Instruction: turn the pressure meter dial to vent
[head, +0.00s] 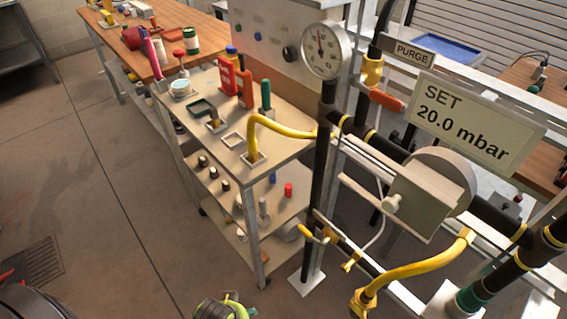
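A round white pressure gauge (322,50) with a dark needle and a small red mark stands on top of a black vertical pipe. The needle points near the top of its scale. Lower right, a grey box (425,205) with a round drum behind it carries a small pale knob (392,203) on its front. A sign (470,118) above the box reads "SET 20.0 mbar". A smaller label (414,53) reads "PURGE". I see no readable "vent" marking.
A yellow hose (280,126) runs from a shelved cart (215,110) to the black pipe. Another yellow hose (420,266) hangs below the box. An orange valve handle (386,100) sits below the purge label. The floor (75,170) at left is mostly clear.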

